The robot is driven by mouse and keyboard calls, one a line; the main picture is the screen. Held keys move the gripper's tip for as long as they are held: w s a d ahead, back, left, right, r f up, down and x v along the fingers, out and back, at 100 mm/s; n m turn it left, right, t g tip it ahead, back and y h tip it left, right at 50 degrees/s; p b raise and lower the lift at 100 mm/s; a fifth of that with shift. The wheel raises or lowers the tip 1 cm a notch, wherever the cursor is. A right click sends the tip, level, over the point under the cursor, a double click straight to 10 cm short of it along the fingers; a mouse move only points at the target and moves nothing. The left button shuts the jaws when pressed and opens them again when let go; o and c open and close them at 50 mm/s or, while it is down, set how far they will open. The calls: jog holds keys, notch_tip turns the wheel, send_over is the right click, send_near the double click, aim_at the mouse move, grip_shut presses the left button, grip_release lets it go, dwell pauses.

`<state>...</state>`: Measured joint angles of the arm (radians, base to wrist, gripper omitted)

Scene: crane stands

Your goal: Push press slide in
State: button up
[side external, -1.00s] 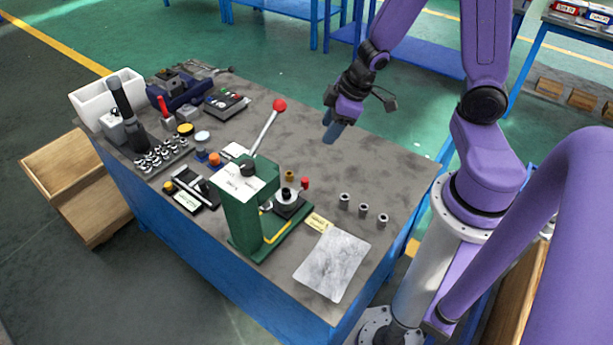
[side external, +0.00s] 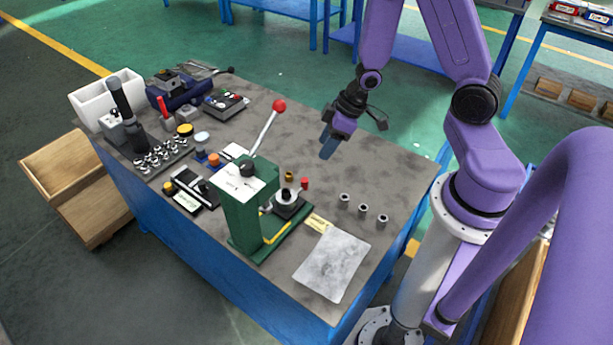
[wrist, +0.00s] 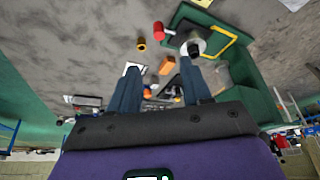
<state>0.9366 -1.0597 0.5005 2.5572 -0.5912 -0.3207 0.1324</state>
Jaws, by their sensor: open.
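The green press (side external: 243,215) stands at the front of the bench, with a lever ending in a red ball (side external: 279,105). Its slide carries a silver round part with a black top (side external: 288,196) and sits out in front of the press column, beside yellow edging. A red knob (side external: 305,182) is at the slide's outer end; it also shows in the wrist view (wrist: 158,27). My gripper (side external: 328,152) is open and empty, above the bench behind the knob and apart from it. In the wrist view its blue fingers (wrist: 160,85) point toward the bench, and the slide lies beyond them.
Several small grey cylinders (side external: 362,209) stand right of the press, near a grey sheet (side external: 331,264). A small brass part (side external: 289,176) stands near the red knob. Tools and a white bin (side external: 90,101) fill the left end. The bench beneath my gripper is clear.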

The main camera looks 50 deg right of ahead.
aim_at(304, 180)
jog(key=shift+x, duration=6.75)
jog(key=shift+w, duration=0.1)
grip_shut()
jog(key=shift+a, duration=0.1)
